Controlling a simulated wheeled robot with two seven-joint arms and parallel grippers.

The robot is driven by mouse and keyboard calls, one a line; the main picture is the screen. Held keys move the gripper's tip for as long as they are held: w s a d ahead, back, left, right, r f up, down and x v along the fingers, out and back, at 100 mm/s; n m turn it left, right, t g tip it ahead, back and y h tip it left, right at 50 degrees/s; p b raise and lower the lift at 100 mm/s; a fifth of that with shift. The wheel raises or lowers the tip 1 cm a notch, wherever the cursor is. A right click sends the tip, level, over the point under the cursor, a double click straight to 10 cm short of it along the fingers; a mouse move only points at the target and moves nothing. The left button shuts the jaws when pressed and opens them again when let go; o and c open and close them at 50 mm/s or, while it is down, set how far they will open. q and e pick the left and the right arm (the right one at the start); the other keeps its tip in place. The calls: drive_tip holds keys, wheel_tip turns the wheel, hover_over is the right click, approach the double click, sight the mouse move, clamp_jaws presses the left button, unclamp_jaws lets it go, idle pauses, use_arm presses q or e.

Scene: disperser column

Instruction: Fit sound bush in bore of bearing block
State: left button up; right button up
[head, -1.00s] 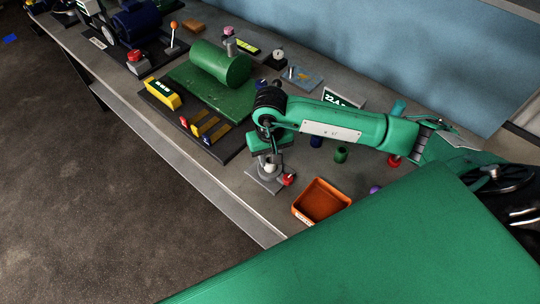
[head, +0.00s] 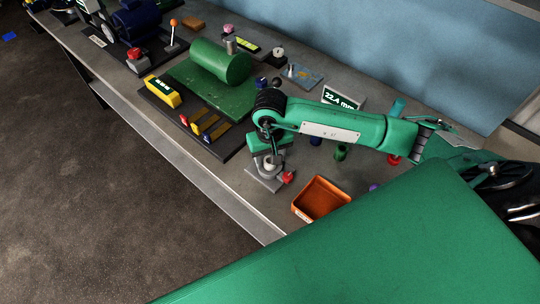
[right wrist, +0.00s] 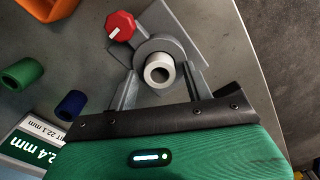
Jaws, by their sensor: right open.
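The grey bearing block (head: 265,180) stands on the bench under my right gripper (head: 268,158). In the right wrist view the block (right wrist: 178,30) has a round boss. A pale bush (right wrist: 151,74) with an open hole shows end-on at the boss, lined up with it. How deep it sits in the bore I cannot tell. The fingers of my right gripper (right wrist: 163,78) stand apart on both sides of the bush, with a visible gap. The bush is partly hidden in the head view. My left gripper is not in view.
A red knob (right wrist: 120,26) sits beside the block. An orange bin (head: 321,200) stands close to its right. A green cylinder on a plate (head: 220,62) stands further left.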

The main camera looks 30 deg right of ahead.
wheel_tip(320, 180, up, 12)
drive_tip(key=b, duration=0.4)
drive_tip(key=shift+b, duration=0.4)
